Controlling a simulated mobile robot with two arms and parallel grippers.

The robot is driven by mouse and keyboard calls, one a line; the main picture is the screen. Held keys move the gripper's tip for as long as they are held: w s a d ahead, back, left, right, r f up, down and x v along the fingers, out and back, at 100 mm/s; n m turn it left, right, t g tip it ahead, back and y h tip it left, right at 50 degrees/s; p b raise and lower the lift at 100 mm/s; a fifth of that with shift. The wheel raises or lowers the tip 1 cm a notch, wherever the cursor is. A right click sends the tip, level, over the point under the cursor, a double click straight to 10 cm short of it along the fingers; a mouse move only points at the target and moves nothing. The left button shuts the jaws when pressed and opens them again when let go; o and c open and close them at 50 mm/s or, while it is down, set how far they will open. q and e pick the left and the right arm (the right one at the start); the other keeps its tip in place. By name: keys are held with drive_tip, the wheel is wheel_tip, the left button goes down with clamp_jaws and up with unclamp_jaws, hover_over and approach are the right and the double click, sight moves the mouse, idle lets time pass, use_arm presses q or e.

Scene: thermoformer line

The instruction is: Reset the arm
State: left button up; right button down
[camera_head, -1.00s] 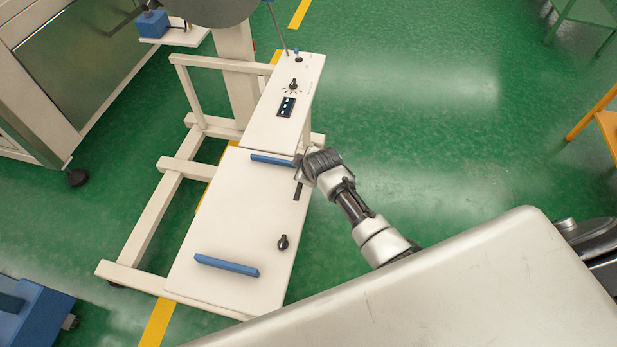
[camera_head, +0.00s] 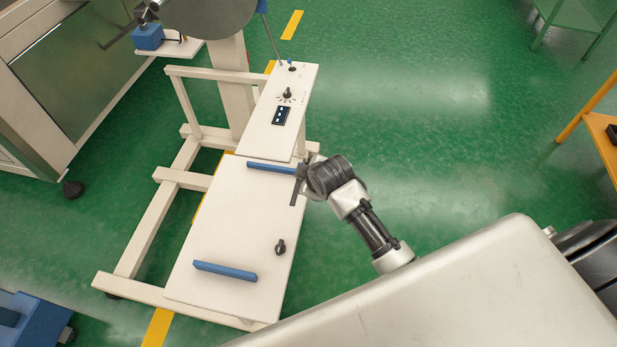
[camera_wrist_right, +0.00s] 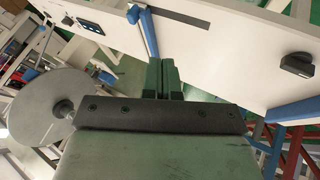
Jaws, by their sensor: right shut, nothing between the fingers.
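My right arm reaches in from the lower right in the head view. Its gripper (camera_head: 303,174) is by the right edge of a white cabinet panel (camera_head: 225,220), near the right end of the upper blue handle (camera_head: 271,168). In the right wrist view the two green fingers (camera_wrist_right: 160,76) are together with nothing between them. The blue handle (camera_wrist_right: 148,30) shows just beyond their tips there; I cannot tell whether they touch it. My left gripper is out of view.
The white control panel (camera_head: 291,85) with knob and switches stands above the cabinet. A lower blue handle (camera_head: 225,271) and black knob (camera_head: 280,247) sit on the cabinet panel. An orange table (camera_head: 600,130) is at the right. Green floor between is clear.

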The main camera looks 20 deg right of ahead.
idle(0.4)
drive_tip(key=s+d+f+m+g+b, duration=0.1)
drive_tip(key=s+f+m+g, duration=0.1)
drive_tip(key=s+f, duration=0.8)
drive_tip(key=s+d+f+m+g+b, duration=0.15)
drive_tip(key=s+f, duration=0.25)
drive_tip(key=f, duration=1.1)
drive_tip(key=s+f+m+g, duration=0.1)
drive_tip(key=s+f, duration=0.4)
drive_tip(key=s, duration=0.4)
drive_tip(key=s+d+f+m+g+b, duration=0.1)
drive_tip(key=s+f, duration=0.4)
drive_tip(key=s, duration=0.5)
drive_tip(key=s+f+m+g, duration=0.1)
drive_tip(key=s+f+m, duration=0.1)
drive_tip(key=s+f, duration=0.4)
drive_tip(key=s, duration=0.4)
drive_tip(key=shift+s+d+h, duration=0.15)
drive_tip(key=shift+d+h, duration=0.1)
drive_tip(key=shift+h, duration=0.05)
